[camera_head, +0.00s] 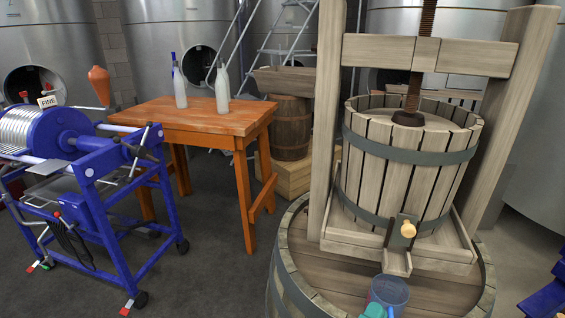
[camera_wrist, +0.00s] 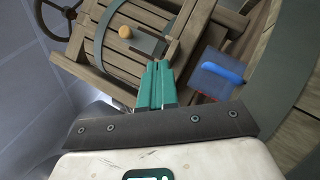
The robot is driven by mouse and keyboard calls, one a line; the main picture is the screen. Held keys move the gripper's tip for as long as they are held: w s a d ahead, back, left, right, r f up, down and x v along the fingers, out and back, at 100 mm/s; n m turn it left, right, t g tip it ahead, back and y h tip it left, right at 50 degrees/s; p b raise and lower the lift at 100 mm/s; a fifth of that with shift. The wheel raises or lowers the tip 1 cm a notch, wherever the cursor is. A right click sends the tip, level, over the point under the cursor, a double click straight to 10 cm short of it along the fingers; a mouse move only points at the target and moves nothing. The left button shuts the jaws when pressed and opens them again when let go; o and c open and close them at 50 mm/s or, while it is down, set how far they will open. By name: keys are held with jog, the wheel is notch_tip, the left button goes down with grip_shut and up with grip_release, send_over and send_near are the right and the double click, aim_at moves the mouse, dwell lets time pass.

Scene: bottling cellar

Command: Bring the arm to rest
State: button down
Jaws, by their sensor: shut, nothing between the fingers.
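My gripper (camera_wrist: 157,84) has teal fingers that are shut together with nothing between them in the wrist view. It points toward the wooden basket press (camera_wrist: 135,50), near its tap. In the head view a bit of teal at the bottom edge, beside a blue see-through container (camera_head: 390,291), looks like my gripper's fingers; the rest of the arm is out of frame. The container sits just below the press spout (camera_head: 397,262). In the wrist view the blue container (camera_wrist: 217,75) is to the right of my fingers, apart from them in the picture.
The basket press (camera_head: 405,165) stands on a large barrel (camera_head: 330,285), with heavy uprights close around it. An orange wooden table (camera_head: 200,118) with two bottles stands left of it. A blue filter machine (camera_head: 85,180) is at far left. Dark floor between is clear.

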jog(key=s+d+f+m+g+y, duration=0.3)
jog(key=s+d+f+m+g, duration=0.3)
jog(key=d, duration=0.4)
jog(key=s+d+f+m+g+y, duration=0.3)
jog(key=s+d+f+m+g, duration=0.25)
jog(key=d+f, duration=0.35)
jog(key=s+a+f+m+g+y, duration=0.3)
jog(key=s+a+f+y, duration=0.4)
jog(key=s+y, duration=0.3)
jog(key=shift+s+p, duration=0.45)
jog(key=shift+s, duration=0.2)
